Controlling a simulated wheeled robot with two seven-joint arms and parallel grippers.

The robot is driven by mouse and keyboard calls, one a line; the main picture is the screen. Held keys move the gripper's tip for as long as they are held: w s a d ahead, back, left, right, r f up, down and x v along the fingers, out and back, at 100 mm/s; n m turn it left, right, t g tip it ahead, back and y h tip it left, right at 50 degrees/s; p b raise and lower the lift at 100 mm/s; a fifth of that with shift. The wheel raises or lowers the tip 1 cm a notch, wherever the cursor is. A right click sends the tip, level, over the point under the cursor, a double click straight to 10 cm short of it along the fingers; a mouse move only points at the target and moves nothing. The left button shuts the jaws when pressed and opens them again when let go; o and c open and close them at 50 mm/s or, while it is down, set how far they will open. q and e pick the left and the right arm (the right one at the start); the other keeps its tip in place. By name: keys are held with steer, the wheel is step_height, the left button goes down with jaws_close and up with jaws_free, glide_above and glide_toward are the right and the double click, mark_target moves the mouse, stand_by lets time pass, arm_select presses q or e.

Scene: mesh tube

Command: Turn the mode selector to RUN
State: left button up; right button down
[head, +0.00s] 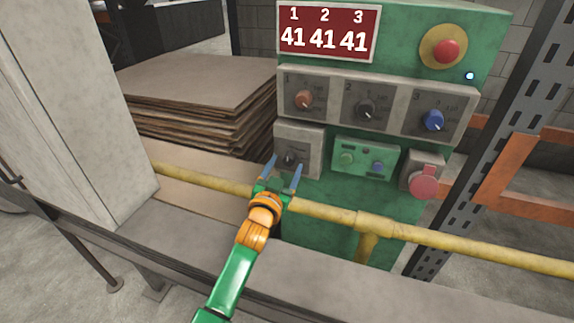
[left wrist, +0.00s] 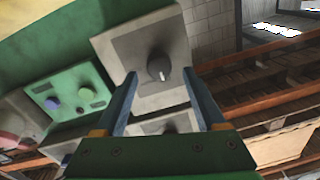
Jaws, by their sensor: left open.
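The mode selector appears to be the small dark knob (head: 290,159) on a grey plate at the lower left of the green panel. Its labels are too small to read. In the left wrist view, the knob (left wrist: 159,66) carries a pale pointer mark toward the bottom of the picture. My left gripper (head: 285,162) is open, with its two blue fingers pointing at the plate. In the left wrist view, the fingertips (left wrist: 160,74) appear on either side of the knob. I cannot tell whether they touch it. My right gripper is not in view.
A yellow pipe (head: 330,214) runs across the panel's front, below the selector. Knobs numbered 1 (head: 304,99), 2 (head: 365,109) and 3 (head: 432,120) sit above. Stacked sheets (head: 200,85) stand left.

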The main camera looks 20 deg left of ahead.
arm_select(q)
steer(key=shift+w+f, duration=0.2)
steer(key=shift+w, duration=0.7)
steer(key=shift+s+r, duration=0.1)
steer(key=shift+s, duration=0.05)
steer(key=shift+c, duration=0.4)
jaws_close()
